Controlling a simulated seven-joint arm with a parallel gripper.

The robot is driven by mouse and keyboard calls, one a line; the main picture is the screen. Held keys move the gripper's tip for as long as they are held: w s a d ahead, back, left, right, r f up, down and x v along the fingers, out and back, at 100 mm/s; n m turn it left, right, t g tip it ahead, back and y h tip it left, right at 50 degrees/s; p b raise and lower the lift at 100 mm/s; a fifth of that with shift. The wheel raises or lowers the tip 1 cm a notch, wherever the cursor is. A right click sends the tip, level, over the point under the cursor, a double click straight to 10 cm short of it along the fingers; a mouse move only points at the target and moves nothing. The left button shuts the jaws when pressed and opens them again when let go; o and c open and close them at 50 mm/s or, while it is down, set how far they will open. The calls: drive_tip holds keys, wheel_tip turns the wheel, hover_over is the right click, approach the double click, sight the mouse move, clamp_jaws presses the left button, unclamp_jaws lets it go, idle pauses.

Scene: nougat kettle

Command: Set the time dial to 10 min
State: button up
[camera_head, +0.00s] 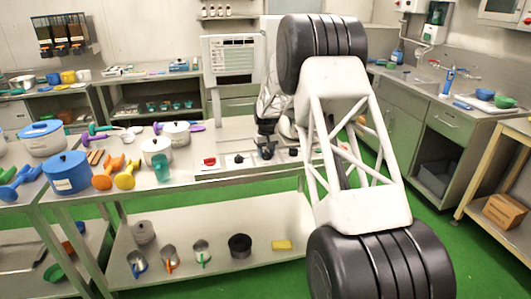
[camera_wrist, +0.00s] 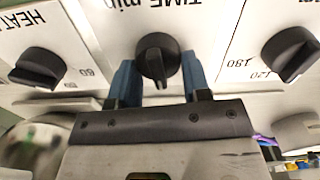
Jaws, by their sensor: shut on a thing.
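The time dial (camera_wrist: 158,50) is a black round knob with a raised grip bar, on a white panel marked "TIME min" upside down in the wrist view. My gripper (camera_wrist: 159,72) has its two blue fingertips on either side of the dial and is shut on it. The dial's bar points down in the wrist view, toward my gripper's body. The scale numbers around this dial are hidden or out of frame, so its setting cannot be read. In the head view my arm covers much of this area.
The black HEAT dial (camera_wrist: 38,66) is left of the time dial, and another black dial (camera_wrist: 290,53) with 120 and 180 marks is right. In the head view, pots, a blue lidded pot (camera_head: 67,172) and a green cup (camera_head: 162,168) stand on the bench left of my arm.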

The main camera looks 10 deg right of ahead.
sight(266, 150)
drive_tip(key=shift+m, duration=0.5)
drive_tip(key=o, duration=0.9)
drive_tip(key=shift+c, duration=0.2)
drive_tip(key=shift+r, duration=0.15)
drive_tip(key=shift+r, duration=3.75)
drive_tip(key=shift+r, duration=0.1)
